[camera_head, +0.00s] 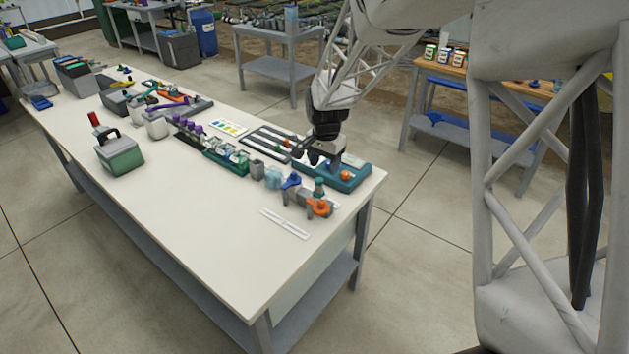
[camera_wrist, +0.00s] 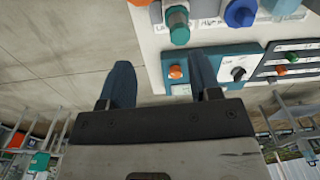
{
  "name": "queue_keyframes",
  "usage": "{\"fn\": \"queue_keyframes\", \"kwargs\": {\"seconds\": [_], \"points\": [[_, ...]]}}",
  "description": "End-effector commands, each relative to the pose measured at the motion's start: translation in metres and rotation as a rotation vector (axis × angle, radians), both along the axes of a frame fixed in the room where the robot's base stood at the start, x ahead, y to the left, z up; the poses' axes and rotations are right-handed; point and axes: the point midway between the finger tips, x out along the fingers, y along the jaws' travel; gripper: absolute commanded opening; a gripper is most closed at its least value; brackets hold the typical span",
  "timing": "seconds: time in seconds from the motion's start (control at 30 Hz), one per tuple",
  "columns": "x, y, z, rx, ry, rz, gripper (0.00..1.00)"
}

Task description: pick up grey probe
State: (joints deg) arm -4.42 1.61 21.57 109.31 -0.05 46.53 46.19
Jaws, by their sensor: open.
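I cannot pick out a grey probe for certain in either view. A dark slotted tray (camera_head: 262,139) lies on the white bench, with small red and green pieces along its slots. Part of this tray shows at the right of the wrist view (camera_wrist: 268,72). My gripper (camera_head: 322,158) is low over the bench's right end, above a teal box (camera_head: 345,183), just right of the tray. In the wrist view my gripper (camera_wrist: 160,62) has its two blue fingers spread wide with nothing between them. The teal box (camera_wrist: 222,62) is beyond the fingertips, with an orange knob and a black knob.
A valve assembly with blue and orange handles (camera_head: 318,207) stands in front of the teal box. A grey-green caddy (camera_head: 120,155) is farther left. The bench front (camera_head: 200,215) is clear.

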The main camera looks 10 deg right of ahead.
Motion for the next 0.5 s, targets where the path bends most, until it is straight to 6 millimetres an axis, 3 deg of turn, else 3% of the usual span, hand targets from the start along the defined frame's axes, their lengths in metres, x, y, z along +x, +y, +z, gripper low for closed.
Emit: {"fn": "queue_keyframes", "kwargs": {"seconds": [0.2, 0.5], "points": [[0.022, 0.006, -0.025, 0.0, 0.016, -0.048, 0.57], [0.026, 0.007, -0.029, 0.0, 0.017, -0.058, 0.57]]}}
